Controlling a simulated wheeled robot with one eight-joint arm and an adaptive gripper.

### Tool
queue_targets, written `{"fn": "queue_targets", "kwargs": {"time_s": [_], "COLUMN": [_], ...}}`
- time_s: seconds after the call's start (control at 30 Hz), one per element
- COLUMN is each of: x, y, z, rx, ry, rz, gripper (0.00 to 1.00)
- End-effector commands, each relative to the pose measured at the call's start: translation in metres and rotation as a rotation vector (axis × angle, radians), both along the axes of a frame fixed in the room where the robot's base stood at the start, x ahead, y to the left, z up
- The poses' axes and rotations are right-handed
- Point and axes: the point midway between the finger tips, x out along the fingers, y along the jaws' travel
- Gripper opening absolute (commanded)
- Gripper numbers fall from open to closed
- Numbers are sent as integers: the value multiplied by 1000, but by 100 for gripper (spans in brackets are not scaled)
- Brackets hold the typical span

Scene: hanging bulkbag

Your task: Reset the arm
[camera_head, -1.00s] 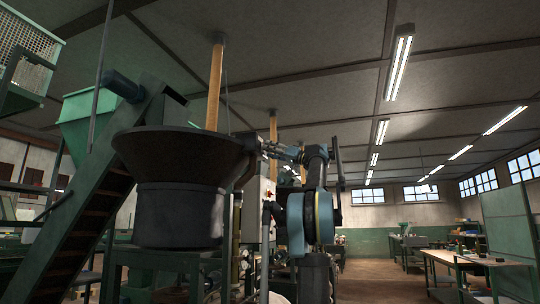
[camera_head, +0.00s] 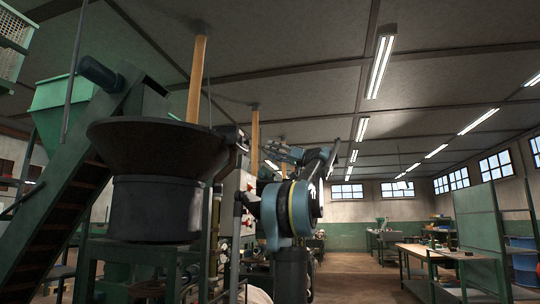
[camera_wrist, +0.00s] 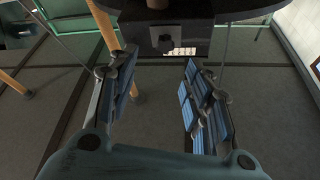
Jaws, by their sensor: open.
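My gripper (camera_wrist: 148,78) is open in the wrist view. Its two fingers with blue pads stand wide apart, with nothing between them. My arm is in the middle of the head view, in front of the machinery and right of a large dark funnel-shaped hopper (camera_head: 155,190). No hanging bag can be clearly made out.
A green metal stair (camera_head: 60,215) and a green hopper (camera_head: 58,108) stand at the left. Yellow posts (camera_head: 197,80) rise to the ceiling. A workbench (camera_head: 440,254) and a green panel (camera_head: 480,220) stand at the right. The floor (camera_head: 355,275) between is clear.

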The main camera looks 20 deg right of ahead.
Motion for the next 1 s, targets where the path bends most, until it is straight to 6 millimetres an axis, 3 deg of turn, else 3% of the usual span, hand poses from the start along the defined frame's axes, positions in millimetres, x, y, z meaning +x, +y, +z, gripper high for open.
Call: {"fn": "queue_targets", "kwargs": {"time_s": [0.43,0.57,0.67,0.8,1.0], "x": [0,-3,-9,-27,-65], "y": [2,23,55,105,162], "z": [-2,-23,-60,-129,-233], "rx": [-2,-26,-70,-151,-278], "ry": [5,65,166,342,581], "rz": [3,29,69,123,163], "gripper": [46,46,46,46,46]}}
